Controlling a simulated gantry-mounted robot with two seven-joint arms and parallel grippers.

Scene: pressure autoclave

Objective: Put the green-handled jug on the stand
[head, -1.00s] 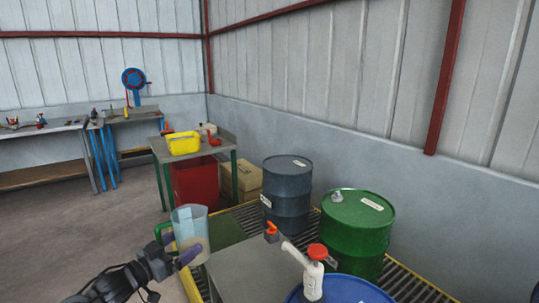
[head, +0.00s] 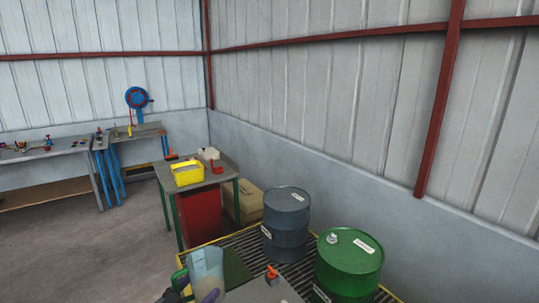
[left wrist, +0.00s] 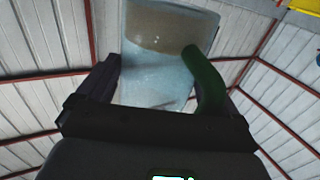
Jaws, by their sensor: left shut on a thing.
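The clear jug (head: 206,265) with a green handle (head: 180,281) is at the bottom of the head view, roughly upright, with tan contents low in it. It also shows in the left wrist view (left wrist: 160,70), its handle (left wrist: 209,82) at the right. My left gripper (left wrist: 165,95) is shut on the jug; in the head view only a little of it shows at the bottom edge. A flat grey top (head: 257,291), perhaps the stand, lies just right of the jug, partly cut off. I cannot tell the gap between them. My right gripper is out of view.
A dark blue-grey drum (head: 287,228) and a green drum (head: 346,270) stand on yellow-edged grating (head: 240,240) to the right. Open floor lies left.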

